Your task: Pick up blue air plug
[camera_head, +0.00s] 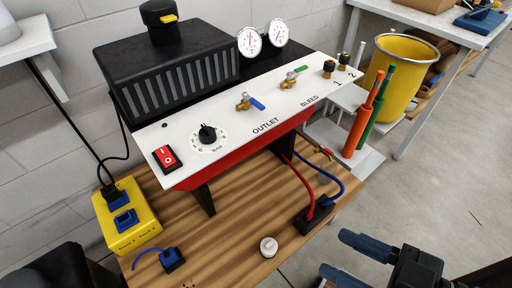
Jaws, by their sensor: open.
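A small blue plug (171,258) with a short curved blue tail lies on the front left of the striped wooden table (225,245). A blue hose (322,170) and a red hose (297,181) run from under the panel to a black block (318,214) at the table's right side; the fitting at the blue hose's end is too small to make out. My gripper (336,253) is at the lower right, with its two blue fingers apart and nothing between them. It is well to the right of the blue plug and just right of the black block.
A yellow box (129,226) with blue sockets stands at the table's left edge. A white knob (268,246) lies near the front edge. The white control panel (240,118) overhangs the table's back. A yellow bin (395,75) and orange and green cylinders stand at right.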

